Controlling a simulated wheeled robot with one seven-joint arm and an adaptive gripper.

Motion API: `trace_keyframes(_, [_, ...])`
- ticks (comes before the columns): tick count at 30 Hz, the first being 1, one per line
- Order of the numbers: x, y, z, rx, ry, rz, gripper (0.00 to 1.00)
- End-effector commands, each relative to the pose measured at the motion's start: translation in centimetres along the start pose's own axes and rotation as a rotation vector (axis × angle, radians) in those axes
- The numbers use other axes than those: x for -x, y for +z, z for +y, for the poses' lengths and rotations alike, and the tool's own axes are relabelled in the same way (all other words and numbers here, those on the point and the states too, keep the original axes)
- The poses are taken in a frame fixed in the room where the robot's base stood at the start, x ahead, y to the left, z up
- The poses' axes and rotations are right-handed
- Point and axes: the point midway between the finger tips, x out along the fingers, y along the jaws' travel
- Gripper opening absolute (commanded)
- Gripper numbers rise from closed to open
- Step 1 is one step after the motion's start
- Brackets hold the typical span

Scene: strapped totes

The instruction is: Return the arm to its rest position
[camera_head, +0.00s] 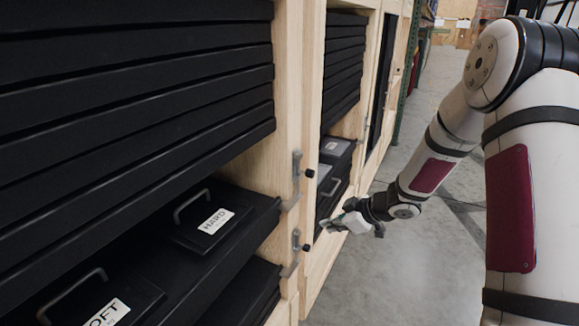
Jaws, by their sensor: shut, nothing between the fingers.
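My gripper (331,228) is at the end of my arm in the middle of the head view. My white arm with dark red panels comes in from the right and reaches down and left. The gripper is shut and holds nothing that I can see. Its fingers point left toward the wooden shelf frame (313,130), close to the opening with dark totes (332,188). I cannot tell whether the fingertips touch the frame or a tote.
At the left, black totes labelled HARD (216,221) and SOFT (108,313) sit under stacked black lids (130,90). Metal latches (296,180) stick out from the frame. Grey concrete floor (400,270) lies open below and beyond my arm.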

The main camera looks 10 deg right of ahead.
Motion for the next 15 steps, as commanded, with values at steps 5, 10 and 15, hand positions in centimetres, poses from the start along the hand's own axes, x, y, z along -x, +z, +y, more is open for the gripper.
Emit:
trace_keyframes(5, [3.1,-2.1,2.4,-0.002,0.127,-0.074,0.00])
trace_keyframes(10, [9.4,-4.7,4.9,-0.051,0.329,-0.196,0.00])
trace_keyframes(15, [16.4,-6.7,4.9,-0.150,0.497,-0.298,0.00])
